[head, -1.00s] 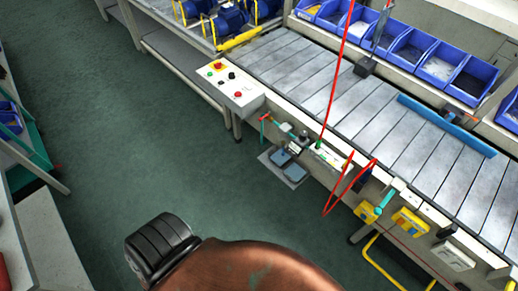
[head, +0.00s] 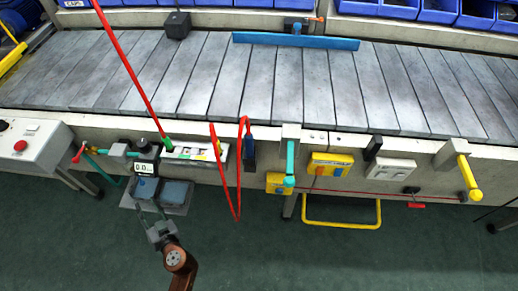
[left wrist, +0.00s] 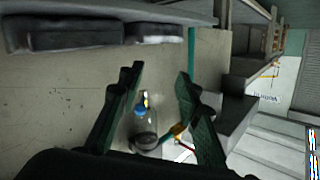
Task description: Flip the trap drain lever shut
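A small air unit (head: 145,168) with a digital display sits on the conveyor's front side at left in the head view. A red-handled lever (head: 78,153) on a teal pipe is left of it. In the left wrist view a clear bowl (left wrist: 144,128) with a blue top shows between my fingers, with a small red and yellow part (left wrist: 178,130) beside it. I cannot tell which part is the trap drain lever. My left gripper (head: 149,206) is open and empty, in front of and below the unit; it also shows in the left wrist view (left wrist: 158,72). My right gripper is out of view.
A red hose (head: 238,190) hangs to the right. The control box (head: 30,145) is at left. A yellow bar (head: 340,224) juts out at right. The green floor in front is clear.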

